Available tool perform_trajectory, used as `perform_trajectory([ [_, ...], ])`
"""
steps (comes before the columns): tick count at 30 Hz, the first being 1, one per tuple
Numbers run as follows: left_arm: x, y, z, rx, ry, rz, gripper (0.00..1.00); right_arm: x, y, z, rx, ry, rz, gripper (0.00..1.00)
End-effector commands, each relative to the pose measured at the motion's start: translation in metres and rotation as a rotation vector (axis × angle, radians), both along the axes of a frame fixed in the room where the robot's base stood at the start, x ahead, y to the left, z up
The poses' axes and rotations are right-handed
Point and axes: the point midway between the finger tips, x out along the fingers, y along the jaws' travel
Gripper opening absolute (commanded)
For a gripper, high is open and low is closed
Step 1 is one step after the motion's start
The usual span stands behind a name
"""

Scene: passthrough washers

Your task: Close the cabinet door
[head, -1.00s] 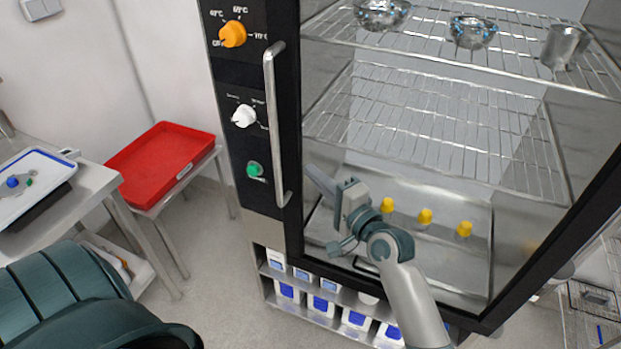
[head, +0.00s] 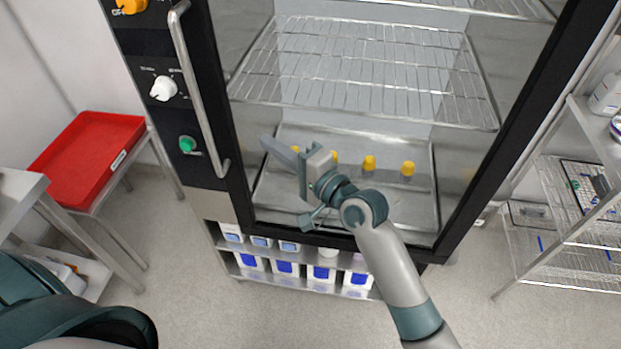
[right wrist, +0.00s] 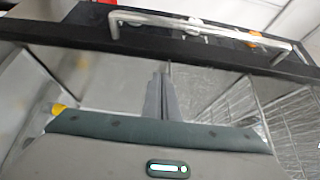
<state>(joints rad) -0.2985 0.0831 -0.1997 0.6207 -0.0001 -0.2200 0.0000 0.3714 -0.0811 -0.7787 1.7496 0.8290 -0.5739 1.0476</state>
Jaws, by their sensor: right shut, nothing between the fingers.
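The cabinet door is a glass pane in a black frame (head: 507,160), and it fills the middle of the head view. A long vertical steel handle (head: 199,95) stands by its left edge; the handle also crosses the top of the right wrist view (right wrist: 210,27). The door looks flush or nearly flush with the cabinet front; I cannot tell if a small gap remains. My right gripper (head: 267,146) is shut and empty, in front of the lower glass, its fingers pointing left toward the frame. Its fingers (right wrist: 162,88) also show in the right wrist view. Whether they touch the glass is unclear. My left gripper is out of view.
The control panel (head: 163,115) with knobs and a green button is left of the handle. A red tray (head: 90,155) rests on a low stand at left. Wire shelving (head: 580,205) stands at right. Several boxes sit on the shelf (head: 300,283) below.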

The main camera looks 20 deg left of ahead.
Motion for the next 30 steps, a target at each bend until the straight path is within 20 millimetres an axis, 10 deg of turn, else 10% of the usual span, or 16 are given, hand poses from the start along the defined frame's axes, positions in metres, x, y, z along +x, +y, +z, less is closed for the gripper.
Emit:
perform_trajectory([
  [15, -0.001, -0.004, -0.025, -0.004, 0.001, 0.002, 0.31, -0.044, -0.088, -0.004, -0.005, 0.003, 0.010, 0.00],
  [30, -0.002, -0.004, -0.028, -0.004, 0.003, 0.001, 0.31, -0.053, -0.107, -0.002, -0.006, 0.004, 0.012, 0.00],
])
